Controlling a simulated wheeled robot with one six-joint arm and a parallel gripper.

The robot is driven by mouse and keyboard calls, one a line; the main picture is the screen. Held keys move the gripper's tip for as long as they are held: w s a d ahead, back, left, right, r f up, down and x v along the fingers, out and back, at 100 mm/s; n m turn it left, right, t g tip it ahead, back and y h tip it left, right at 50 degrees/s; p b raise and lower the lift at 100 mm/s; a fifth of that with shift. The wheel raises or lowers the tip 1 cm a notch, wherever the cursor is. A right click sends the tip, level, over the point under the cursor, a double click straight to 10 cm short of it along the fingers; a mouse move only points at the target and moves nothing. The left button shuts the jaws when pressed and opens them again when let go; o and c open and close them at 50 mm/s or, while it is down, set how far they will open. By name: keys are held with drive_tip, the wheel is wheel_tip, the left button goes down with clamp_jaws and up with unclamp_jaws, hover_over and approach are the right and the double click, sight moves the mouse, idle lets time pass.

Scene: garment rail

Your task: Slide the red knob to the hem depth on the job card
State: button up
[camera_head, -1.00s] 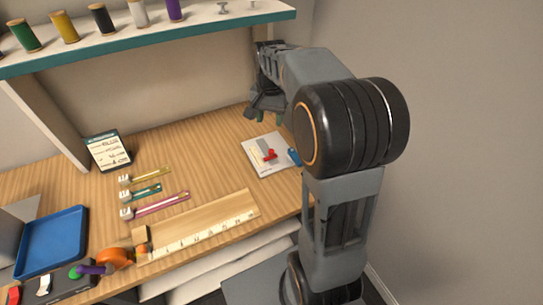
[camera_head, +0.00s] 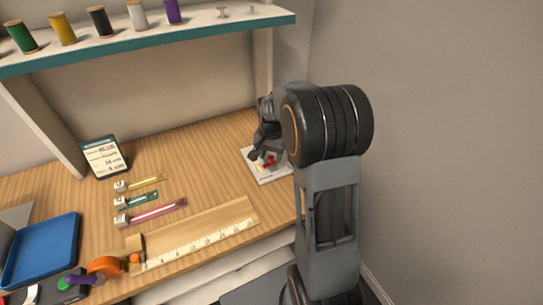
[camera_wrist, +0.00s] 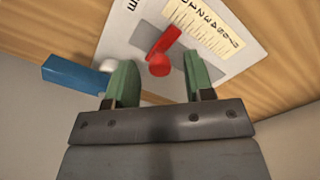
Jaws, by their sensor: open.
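The red knob (camera_wrist: 159,66) sits on a grey slide of a white gauge plate (camera_wrist: 118,45), with a red pointer beside a numbered cream scale (camera_wrist: 208,37). The knob also shows in the head view (camera_head: 269,161). My gripper (camera_wrist: 155,82) is open, with its green-padded fingers on either side of the knob and apart from it. In the head view my gripper (camera_head: 262,150) is low over the plate and hides part of it. The job card (camera_head: 105,157) stands at the back left of the table; its handwriting is too small to read.
A blue block (camera_wrist: 73,74) lies beside the plate. Several coloured gauges (camera_head: 150,210) and a wooden ruler (camera_head: 200,236) lie left of the plate. A blue tray (camera_head: 42,250) is at the far left. A shelf with thread spools (camera_head: 137,15) hangs above.

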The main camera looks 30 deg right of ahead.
drive_tip(key=shift+f, duration=0.25)
drive_tip(key=shift+c, duration=0.3)
clamp_jaws()
